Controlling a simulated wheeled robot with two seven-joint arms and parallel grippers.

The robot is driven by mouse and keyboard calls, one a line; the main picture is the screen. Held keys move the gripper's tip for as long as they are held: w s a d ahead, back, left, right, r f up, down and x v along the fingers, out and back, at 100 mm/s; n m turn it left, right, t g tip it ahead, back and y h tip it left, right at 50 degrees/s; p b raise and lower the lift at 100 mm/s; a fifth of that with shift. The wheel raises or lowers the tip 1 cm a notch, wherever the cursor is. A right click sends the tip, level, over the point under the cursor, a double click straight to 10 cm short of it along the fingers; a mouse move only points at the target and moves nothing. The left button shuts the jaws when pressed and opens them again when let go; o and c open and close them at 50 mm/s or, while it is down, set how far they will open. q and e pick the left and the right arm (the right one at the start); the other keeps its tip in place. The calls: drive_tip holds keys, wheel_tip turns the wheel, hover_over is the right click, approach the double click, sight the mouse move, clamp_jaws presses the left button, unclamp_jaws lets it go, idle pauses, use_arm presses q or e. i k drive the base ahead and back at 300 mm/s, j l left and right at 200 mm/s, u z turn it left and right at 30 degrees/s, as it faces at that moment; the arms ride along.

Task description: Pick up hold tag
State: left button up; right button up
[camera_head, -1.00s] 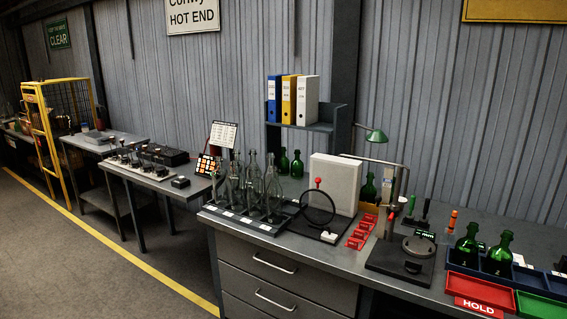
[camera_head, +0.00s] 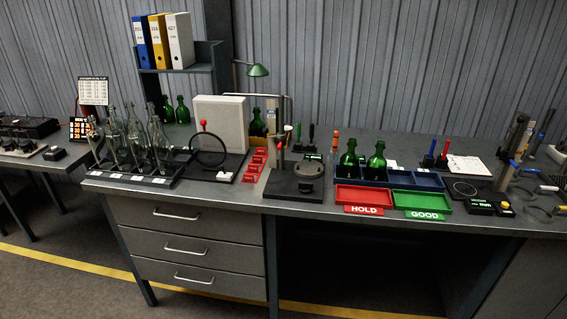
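Several small red tags (camera_head: 254,168) lie in a row on the workbench, between the panel with the black ring and the gauge stand; any lettering on them is too small to read. A red tray (camera_head: 362,197) at the bench's front edge has a red label reading HOLD (camera_head: 364,210) on its front. Neither of my grippers shows in the head view.
A gauge stand (camera_head: 293,186) is right of the tags, and a black ring (camera_head: 207,150) by a pale box (camera_head: 220,118) is left. Clear bottles (camera_head: 135,140) stand in a rack further left. A green GOOD tray (camera_head: 420,203) and blue bins (camera_head: 428,180) lie right.

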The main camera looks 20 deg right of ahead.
sight(247, 177)
drive_tip(key=i+j+z, duration=0.2)
drive_tip(key=i+j, duration=0.2)
drive_tip(key=j, duration=0.2)
drive_tip(key=i+j+z, duration=0.2)
drive_tip(key=i+j, duration=0.2)
drive_tip(key=j, duration=0.25)
drive_tip(key=i+j+z, duration=0.1)
drive_tip(key=j, duration=0.25)
drive_tip(key=i+j+z, duration=0.1)
drive_tip(key=i+j, duration=0.15)
drive_tip(key=j, duration=0.1)
